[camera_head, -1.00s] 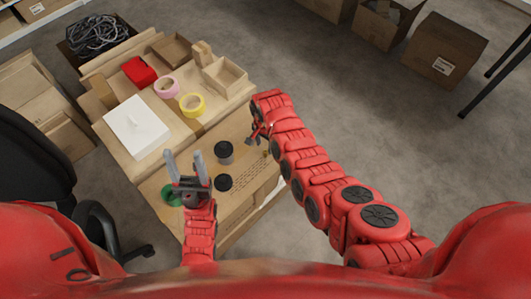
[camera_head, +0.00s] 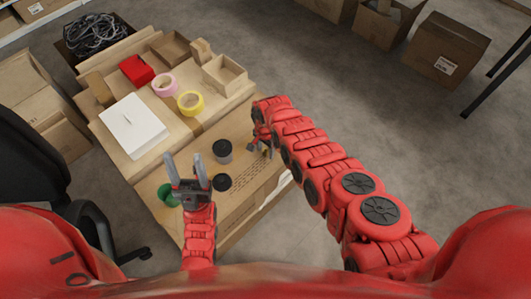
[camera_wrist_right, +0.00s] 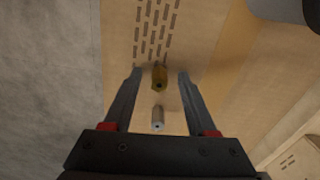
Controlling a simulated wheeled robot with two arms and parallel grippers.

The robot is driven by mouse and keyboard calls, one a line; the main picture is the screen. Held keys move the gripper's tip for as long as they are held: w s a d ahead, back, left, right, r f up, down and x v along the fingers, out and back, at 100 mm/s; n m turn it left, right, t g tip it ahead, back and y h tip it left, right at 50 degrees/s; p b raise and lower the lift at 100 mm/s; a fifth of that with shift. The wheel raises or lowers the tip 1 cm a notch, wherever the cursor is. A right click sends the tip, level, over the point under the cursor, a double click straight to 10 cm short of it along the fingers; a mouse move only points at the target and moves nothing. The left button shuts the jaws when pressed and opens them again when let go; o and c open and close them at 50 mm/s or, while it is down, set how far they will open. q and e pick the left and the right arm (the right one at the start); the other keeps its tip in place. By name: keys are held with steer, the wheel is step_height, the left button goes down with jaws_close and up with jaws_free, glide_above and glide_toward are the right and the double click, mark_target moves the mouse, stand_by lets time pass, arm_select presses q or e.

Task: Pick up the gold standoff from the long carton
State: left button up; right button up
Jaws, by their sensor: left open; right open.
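The gold standoff (camera_wrist_right: 159,76) stands out against the tan top of the long carton (camera_wrist_right: 196,45), between the fingertips of my right gripper (camera_wrist_right: 160,74) in the right wrist view. The fingers are open, with a gap on either side of it. A silver standoff (camera_wrist_right: 157,117) is nearer the gripper's palm in that view. In the head view, my right gripper (camera_head: 262,142) is low over the right side of the long carton (camera_head: 238,203), and the gold standoff is hard to make out there. My left gripper (camera_head: 185,160) is open and empty above the carton's left part.
Dark round containers (camera_head: 222,148) and a green round item (camera_head: 167,196) are on the carton. Behind are a white box (camera_head: 133,125), a yellow tape roll (camera_head: 190,102), a pink roll (camera_head: 164,84), a red item (camera_head: 137,70) and an open box (camera_head: 224,74).

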mark_target(265, 150)
steer(key=shift+c, duration=0.3)
jaws_close()
step_height(265, 150, up, 2)
steer(key=shift+d+r+p, duration=0.1)
steer(key=shift+r+p, duration=0.05)
steer(key=shift+p, duration=0.85)
steer(key=shift+r, duration=0.3)
steer(key=shift+r+p, duration=0.45)
steer(key=shift+r, duration=0.15)
steer(key=s+p, duration=0.1)
steer(key=s, duration=1.5)
steer(key=shift+r, duration=0.45)
